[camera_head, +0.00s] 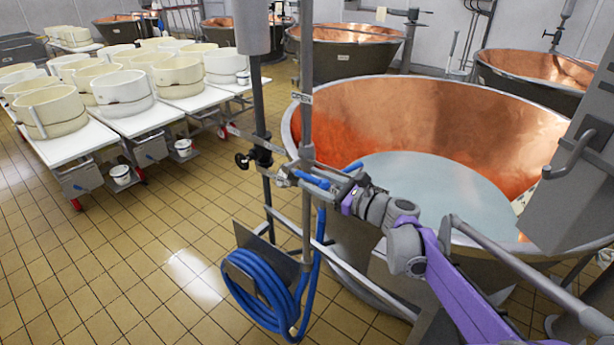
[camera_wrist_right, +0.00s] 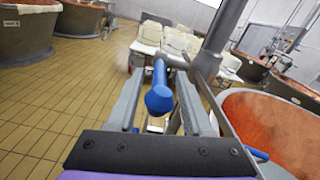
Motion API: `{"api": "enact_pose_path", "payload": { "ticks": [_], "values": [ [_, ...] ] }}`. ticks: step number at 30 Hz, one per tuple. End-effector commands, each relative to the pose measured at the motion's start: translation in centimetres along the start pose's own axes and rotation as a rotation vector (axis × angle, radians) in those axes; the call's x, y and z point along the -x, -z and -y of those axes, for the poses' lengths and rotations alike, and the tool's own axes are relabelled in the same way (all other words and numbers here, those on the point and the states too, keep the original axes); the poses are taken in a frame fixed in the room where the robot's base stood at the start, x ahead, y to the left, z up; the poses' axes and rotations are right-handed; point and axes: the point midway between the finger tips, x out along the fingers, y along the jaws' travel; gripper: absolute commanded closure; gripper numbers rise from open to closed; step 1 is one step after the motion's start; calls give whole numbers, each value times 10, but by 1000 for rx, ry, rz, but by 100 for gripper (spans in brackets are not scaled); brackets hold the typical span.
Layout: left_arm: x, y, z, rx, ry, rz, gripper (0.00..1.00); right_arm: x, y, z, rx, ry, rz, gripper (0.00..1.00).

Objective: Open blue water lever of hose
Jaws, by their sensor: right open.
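The blue lever (camera_head: 312,180) sits on the pipe fitting beside the vertical pipe, in front of the large copper vat. In the right wrist view the lever (camera_wrist_right: 158,95) points toward the camera, its rounded end between the two fingers. My right gripper (camera_head: 332,184) is open around the lever; it also shows in the right wrist view (camera_wrist_right: 160,80). I cannot tell whether a finger touches it. The blue hose (camera_head: 262,290) hangs coiled on a holder below, with one length running up to the fitting. My left gripper is not in view.
The copper vat (camera_head: 440,115) with pale liquid stands just behind and right of the gripper. Vertical pipes (camera_head: 307,90) rise close to it. White tables (camera_head: 120,120) with several round moulds stand at the left. The tiled floor (camera_head: 150,250) at front left is clear.

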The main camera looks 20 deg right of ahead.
Motion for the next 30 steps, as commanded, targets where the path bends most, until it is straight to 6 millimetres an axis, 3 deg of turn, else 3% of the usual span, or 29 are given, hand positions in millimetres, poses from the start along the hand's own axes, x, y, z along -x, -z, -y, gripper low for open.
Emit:
{"api": "enact_pose_path", "payload": {
  "ticks": [6,15,17,24,30],
  "values": [
    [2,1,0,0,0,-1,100,-22,0,0,0,-1,0,49],
    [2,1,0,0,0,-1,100,-24,0,0,1,0,-1,49],
    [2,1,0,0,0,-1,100,-24,0,0,1,0,-1,56],
    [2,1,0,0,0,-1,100,-24,0,0,1,0,-1,100],
    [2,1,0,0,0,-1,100,-24,0,0,1,0,-1,100]
  ]
}}
